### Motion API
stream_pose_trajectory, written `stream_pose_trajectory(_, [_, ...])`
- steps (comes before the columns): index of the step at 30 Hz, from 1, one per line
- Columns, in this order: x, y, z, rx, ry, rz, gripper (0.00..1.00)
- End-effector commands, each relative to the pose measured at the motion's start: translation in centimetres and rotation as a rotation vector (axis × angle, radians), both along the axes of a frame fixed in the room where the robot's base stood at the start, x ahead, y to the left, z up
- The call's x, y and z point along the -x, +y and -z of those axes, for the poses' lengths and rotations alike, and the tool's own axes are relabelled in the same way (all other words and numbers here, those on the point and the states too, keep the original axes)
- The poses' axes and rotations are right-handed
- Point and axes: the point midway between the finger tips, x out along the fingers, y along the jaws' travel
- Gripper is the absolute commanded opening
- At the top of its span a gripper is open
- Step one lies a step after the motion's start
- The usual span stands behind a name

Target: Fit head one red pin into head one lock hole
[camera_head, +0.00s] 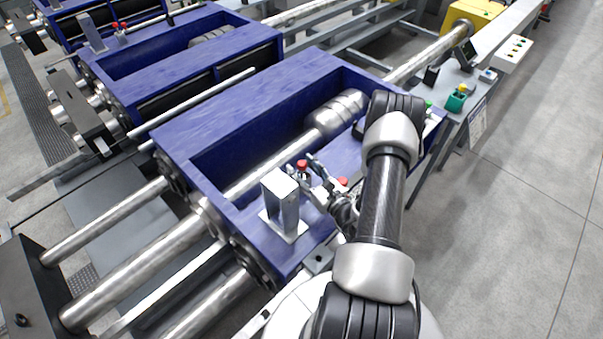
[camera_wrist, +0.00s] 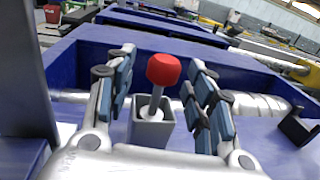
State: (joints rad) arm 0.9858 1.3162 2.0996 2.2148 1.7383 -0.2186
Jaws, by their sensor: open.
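A pin with a red head (camera_wrist: 163,70) and a grey shaft stands, slightly tilted, in a square grey holder (camera_wrist: 153,130) in the wrist view. My gripper (camera_wrist: 160,92) is open, with one finger on each side of the pin and visible gaps between. In the head view my gripper (camera_head: 301,172) reaches over the near edge of the blue frame (camera_head: 250,100), and the red pin head (camera_head: 302,164) shows at its fingertips. A second red item (camera_head: 342,181) shows beside my gripper, partly hidden. I cannot make out the lock hole.
A silver upright block (camera_head: 284,205) on a plate stands left of my gripper, close to it; a dark upright (camera_wrist: 22,70) fills the wrist view's left edge. A steel rod (camera_head: 262,178) runs through the frame. Clear floor lies at right.

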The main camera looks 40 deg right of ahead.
Motion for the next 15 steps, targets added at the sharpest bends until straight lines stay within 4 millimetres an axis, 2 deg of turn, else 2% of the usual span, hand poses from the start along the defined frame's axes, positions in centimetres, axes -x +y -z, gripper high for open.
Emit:
stream_pose_trajectory(3, [-0.91,-0.05,-0.04,0.001,-0.001,-0.001,0.49])
stream_pose_trajectory(10, [-0.96,-0.11,-0.07,0.0,0.0,0.001,0.49])
stream_pose_trajectory(15, [-0.94,-0.1,-0.06,0.0,0.0,0.001,0.38])
